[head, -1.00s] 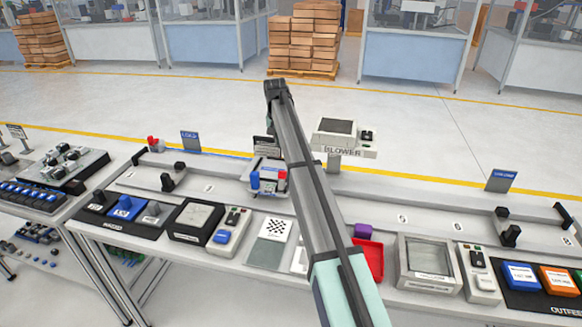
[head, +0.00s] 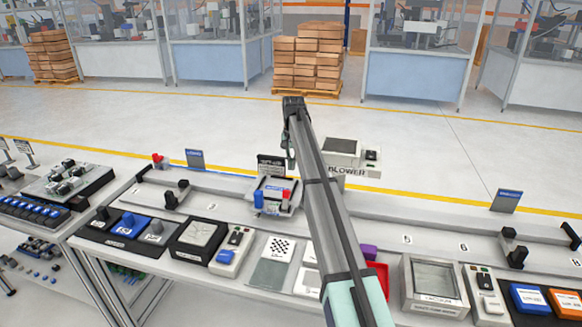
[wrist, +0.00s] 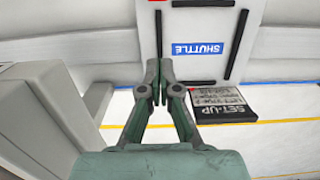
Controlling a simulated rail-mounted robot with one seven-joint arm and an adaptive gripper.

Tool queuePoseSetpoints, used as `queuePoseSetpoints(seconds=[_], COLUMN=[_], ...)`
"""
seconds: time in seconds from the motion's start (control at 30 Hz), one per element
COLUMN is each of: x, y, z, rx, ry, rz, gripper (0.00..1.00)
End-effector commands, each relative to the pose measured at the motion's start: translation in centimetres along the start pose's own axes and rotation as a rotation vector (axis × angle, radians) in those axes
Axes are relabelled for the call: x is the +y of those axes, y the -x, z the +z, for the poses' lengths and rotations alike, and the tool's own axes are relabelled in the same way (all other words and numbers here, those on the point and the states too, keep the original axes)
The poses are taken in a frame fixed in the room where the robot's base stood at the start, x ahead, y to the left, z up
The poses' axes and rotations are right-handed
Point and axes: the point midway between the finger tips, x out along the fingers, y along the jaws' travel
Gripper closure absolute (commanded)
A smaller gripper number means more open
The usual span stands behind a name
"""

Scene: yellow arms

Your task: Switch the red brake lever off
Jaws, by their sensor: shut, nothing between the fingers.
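Two red parts could be the brake lever, and I cannot tell which. One is a small red handle (head: 158,160) on a grey block at the bench's back left. The other is an upright red piece (head: 287,195) beside a blue cylinder (head: 258,199) on the grey shuttle (head: 274,208). My gripper (head: 290,153) hangs beyond the shuttle in the head view, apart from both. In the wrist view my gripper (wrist: 160,98) is shut and empty over the shuttle plate (wrist: 196,62), with a sliver of red (wrist: 154,2) at the top edge.
A black SET-UP sign (wrist: 238,120) stands close to the fingers in the wrist view. A BLOWER unit (head: 350,170) is behind my arm. Black stops (head: 176,193) sit along the rail. Button panels (head: 129,229) and a red tray (head: 379,270) line the front edge.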

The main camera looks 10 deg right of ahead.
Motion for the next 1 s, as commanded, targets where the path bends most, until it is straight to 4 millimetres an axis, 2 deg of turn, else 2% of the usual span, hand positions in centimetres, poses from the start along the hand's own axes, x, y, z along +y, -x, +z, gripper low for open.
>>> queuePoseSetpoints(seconds=[0.43, 0.53, 0.7, 1.0], x=[0.1, 0.1, 0.1, 0.0], y=[-8.2, -7.4, -7.0, -6.9], z=[0.2, 1.8, 3.3, 3.8], rx=[-0.002, 0.001, 0.001, 0.001], ry=[0.000, 0.001, 0.001, 0.001], rz=[0.001, 0.000, 0.000, 0.000], gripper=[1.00, 1.00, 1.00, 1.00])
